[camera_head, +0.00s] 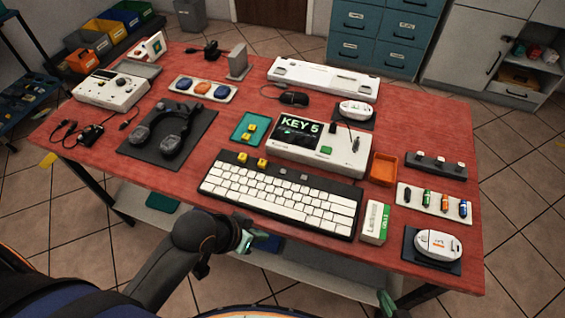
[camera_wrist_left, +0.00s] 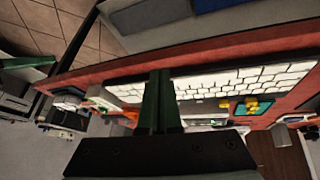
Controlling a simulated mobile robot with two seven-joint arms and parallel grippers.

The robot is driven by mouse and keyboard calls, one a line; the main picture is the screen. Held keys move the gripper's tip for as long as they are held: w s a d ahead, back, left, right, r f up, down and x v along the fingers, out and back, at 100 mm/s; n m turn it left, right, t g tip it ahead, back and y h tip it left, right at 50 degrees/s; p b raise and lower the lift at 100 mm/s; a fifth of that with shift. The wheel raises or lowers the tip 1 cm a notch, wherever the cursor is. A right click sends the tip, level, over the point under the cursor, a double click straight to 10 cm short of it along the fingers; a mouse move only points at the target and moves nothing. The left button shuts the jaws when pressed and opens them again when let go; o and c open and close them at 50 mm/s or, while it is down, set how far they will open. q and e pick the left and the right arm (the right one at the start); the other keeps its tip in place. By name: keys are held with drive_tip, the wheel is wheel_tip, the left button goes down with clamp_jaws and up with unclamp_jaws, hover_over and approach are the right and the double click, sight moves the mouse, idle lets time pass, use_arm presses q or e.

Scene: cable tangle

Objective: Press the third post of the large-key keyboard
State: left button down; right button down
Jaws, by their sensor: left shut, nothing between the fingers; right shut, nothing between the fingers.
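The large-key keyboard (camera_head: 280,199) lies near the table's front edge, with white keys and a dark strip along its far side. On the strip, two yellow caps (camera_head: 252,160) sit at the left, then a small grey post (camera_head: 283,171), third from the left, and another grey post (camera_head: 304,176). My left gripper (camera_head: 268,242) is shut and empty, in front of the keyboard's near edge and apart from it. Its green fingers (camera_wrist_left: 158,98) and the keyboard (camera_wrist_left: 245,80) show in the left wrist view. My right gripper (camera_head: 388,304) is shut and empty at the bottom, partly cut off.
A device (camera_head: 315,143) with a screen reading "KEY 5" stands behind the keyboard. A teal tray (camera_head: 240,130) with yellow pieces is left of it. An orange tray (camera_head: 383,168) and a white-green box (camera_head: 375,222) are at the right. Headphones on a dark mat (camera_head: 190,150) lie left.

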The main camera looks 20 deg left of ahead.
use_arm(q)
drive_tip(key=w+d+h, duration=0.1)
drive_tip(key=w, duration=0.2)
drive_tip(key=w+d+r+m+h, duration=0.1)
drive_tip(key=w+d, duration=0.1)
drive_tip(key=w, duration=0.1)
drive_tip(key=w+d+r+h, duration=0.1)
drive_tip(key=w+d, duration=0.1)
drive_tip(key=w, duration=0.1)
drive_tip(key=shift+d+g, duration=0.15)
drive_tip(key=shift+g, duration=0.15)
drive_tip(key=w+a+r+n, duration=0.1)
drive_tip(key=w+a, duration=0.2)
drive_tip(key=w, duration=0.4)
wheel_tip(320, 180, up, 3)
drive_tip(key=n+t, duration=0.2)
hover_over(279, 174)
drive_tip(key=shift+r+h, duration=0.1)
drive_tip(key=shift+h, duration=0.3)
wheel_tip(279, 174, down, 6)
drive_tip(key=b, duration=0.6)
drive_tip(key=shift+f+b, duration=0.25)
drive_tip(key=shift+b, duration=0.1)
wheel_tip(279, 174, down, 2)
drive_tip(key=shift+f+b, duration=0.1)
drive_tip(key=shift+b, duration=0.5)
drive_tip(key=shift+f, duration=0.1)
